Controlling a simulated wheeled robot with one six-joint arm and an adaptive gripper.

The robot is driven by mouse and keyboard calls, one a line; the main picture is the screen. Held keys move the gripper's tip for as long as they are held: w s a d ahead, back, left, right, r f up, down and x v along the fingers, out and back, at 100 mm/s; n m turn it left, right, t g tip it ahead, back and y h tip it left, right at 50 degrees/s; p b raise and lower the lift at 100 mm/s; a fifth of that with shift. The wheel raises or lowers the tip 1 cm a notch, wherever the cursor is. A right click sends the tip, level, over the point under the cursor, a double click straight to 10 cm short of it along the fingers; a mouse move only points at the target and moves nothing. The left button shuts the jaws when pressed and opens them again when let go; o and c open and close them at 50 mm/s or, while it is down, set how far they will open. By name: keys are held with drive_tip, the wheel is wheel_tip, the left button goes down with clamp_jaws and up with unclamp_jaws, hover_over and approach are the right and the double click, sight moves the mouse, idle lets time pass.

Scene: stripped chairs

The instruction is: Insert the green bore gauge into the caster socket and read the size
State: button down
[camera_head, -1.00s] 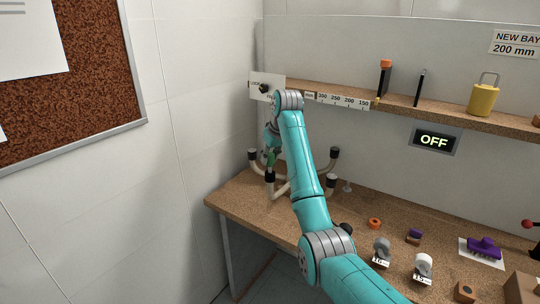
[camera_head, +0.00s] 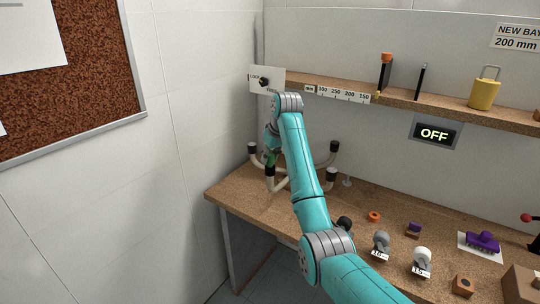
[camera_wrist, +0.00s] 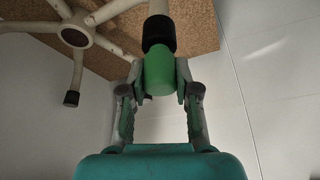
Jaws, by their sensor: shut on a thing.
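The chair base stands on the bench with cream legs and black caster sockets at their ends; its hub (camera_wrist: 76,36) shows in the wrist view. My gripper (camera_head: 271,152) is over the near socket (camera_head: 270,172). In the wrist view my gripper (camera_wrist: 159,82) is shut on the green bore gauge (camera_wrist: 159,70), one finger on each side. The gauge's wide green end meets the black socket (camera_wrist: 159,34) in line with it. The gauge's far end is hidden, so I cannot tell how deep it sits.
Other raised legs with black sockets (camera_head: 333,147) stand close by. A size scale (camera_head: 343,97) is on the shelf edge, and a panel reads OFF (camera_head: 434,133). A wall closes the left side.

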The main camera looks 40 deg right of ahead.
drive_tip(key=shift+f, duration=0.2)
drive_tip(key=c, duration=0.8)
unclamp_jaws()
drive_tip(key=shift+o, duration=0.2)
drive_tip(key=v, duration=0.7)
drive_tip(key=shift+r, duration=0.25)
drive_tip(key=shift+s, duration=0.1)
